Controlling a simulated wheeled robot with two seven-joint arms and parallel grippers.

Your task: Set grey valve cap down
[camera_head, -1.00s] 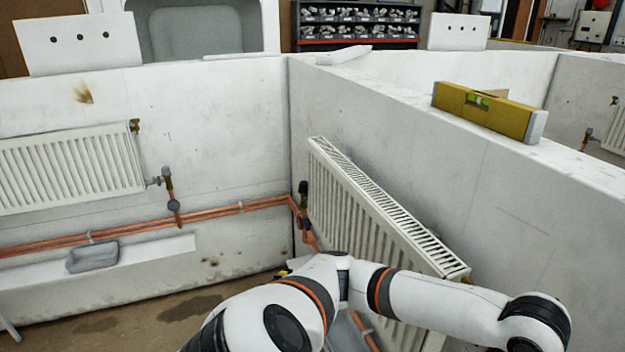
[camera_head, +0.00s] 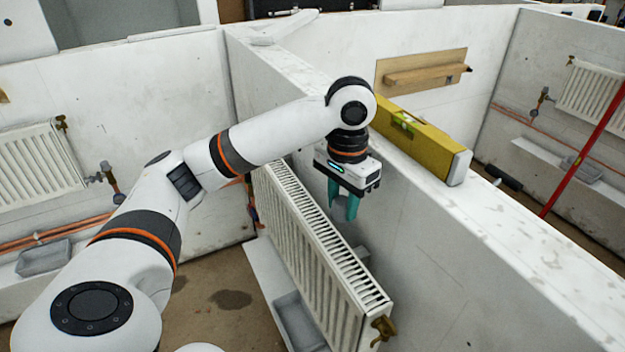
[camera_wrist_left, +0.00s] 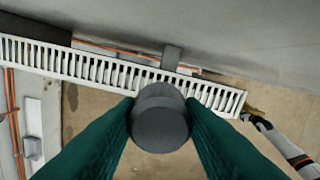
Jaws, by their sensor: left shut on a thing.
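The grey valve cap (camera_wrist_left: 160,122) is a dark grey round cylinder between the teal fingers in the left wrist view. My left gripper (camera_head: 343,208) is shut on it; the fingertips also show in the left wrist view (camera_wrist_left: 160,103). In the head view the fingers hide most or all of the cap. My right gripper cannot be made out in either view.
A yellow spirit level (camera_head: 425,140) lies on the partition top, close to my left wrist. A brass valve (camera_head: 383,328) sticks out at the radiator's near end. A grey tray (camera_head: 298,322) lies beside the radiator. Another radiator (camera_head: 35,168) and copper pipes (camera_head: 60,230) are on the left wall.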

